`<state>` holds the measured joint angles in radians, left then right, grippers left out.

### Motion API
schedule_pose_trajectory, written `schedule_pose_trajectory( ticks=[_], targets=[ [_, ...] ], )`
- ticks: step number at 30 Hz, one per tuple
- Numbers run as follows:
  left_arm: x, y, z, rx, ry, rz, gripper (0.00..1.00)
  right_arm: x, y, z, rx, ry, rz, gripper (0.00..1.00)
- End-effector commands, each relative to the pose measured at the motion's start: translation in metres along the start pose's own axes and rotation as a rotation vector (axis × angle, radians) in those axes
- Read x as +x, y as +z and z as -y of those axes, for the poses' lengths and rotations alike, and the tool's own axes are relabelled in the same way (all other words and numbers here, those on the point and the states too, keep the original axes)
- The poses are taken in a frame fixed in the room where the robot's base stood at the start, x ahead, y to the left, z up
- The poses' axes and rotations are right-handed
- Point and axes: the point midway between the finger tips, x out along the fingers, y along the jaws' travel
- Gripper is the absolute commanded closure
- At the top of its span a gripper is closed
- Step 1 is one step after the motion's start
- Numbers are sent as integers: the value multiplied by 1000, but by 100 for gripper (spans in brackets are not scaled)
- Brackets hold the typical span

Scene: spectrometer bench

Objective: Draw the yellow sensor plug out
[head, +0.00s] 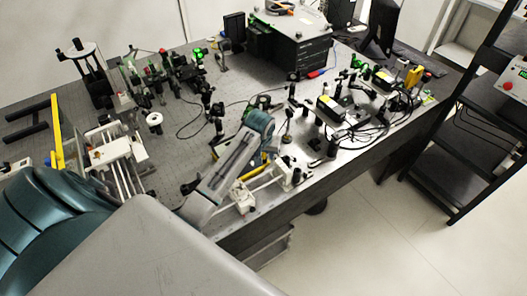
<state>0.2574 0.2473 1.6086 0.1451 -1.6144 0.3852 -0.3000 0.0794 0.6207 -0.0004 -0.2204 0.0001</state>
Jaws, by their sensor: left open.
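My left forearm reaches over the bench's front edge, its teal wrist near the middle of the view. My left gripper (271,155) is small and mostly hidden by that wrist. It is open, above a white fixture with rods (244,200). A thin yellow strip (253,172) shows beside the wrist. A yellow upright block (413,76) stands at the bench's right end, well away from the gripper. I cannot tell which yellow part, if any, is the sensor plug. My right gripper is not in view.
The optical bench (200,142) carries several posts, mounts and loose black cables. A black box (298,50) stands at the back. Another white railed fixture (117,153) and a yellow bar (57,132) are at the left. A black shelf rack (462,150) stands right, beyond open floor.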

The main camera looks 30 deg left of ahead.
Motion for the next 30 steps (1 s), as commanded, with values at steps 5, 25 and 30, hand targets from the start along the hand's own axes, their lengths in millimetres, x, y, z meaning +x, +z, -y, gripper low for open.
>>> schedule_pose_trajectory(
  ticks=[5, 25, 30],
  targets=[
    [0, 0, 0, 0, 0, 0, 59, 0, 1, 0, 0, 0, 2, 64],
    [-9, -3, 0, 0, 0, -1, 100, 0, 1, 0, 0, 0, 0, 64],
    [-15, -4, 0, 0, 0, -1, 100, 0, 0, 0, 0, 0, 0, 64]
  ],
)
